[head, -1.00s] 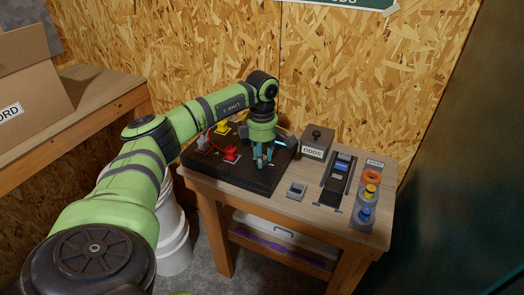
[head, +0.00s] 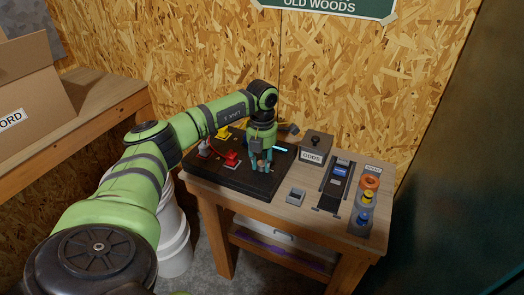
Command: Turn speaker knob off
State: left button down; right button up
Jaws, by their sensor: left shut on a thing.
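My left gripper (head: 261,166) points down over the front right part of a black board (head: 215,179) on the plank bench. My right gripper is not in view.
On the board stand red (head: 232,158) and yellow (head: 223,132) parts. To the right are a box marked ODDS (head: 316,147), a dark slider panel (head: 333,186), a small grey switch (head: 296,196) and a stand with orange, yellow and blue pieces (head: 366,201). A cardboard box (head: 35,95) sits at left.

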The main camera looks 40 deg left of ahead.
pick_arm(q)
jog(key=n+p, duration=0.1)
jog(key=n, duration=0.3)
jog(key=shift+s+d+f+n, duration=0.1)
jog(key=shift+n, duration=0.2)
jog(key=shift+n+p, duration=0.45)
jog(key=shift+n, duration=1.55)
jog(key=shift+f, duration=0.1)
jog(key=c, duration=0.9)
grip_release()
jog(key=shift+c, duration=0.2)
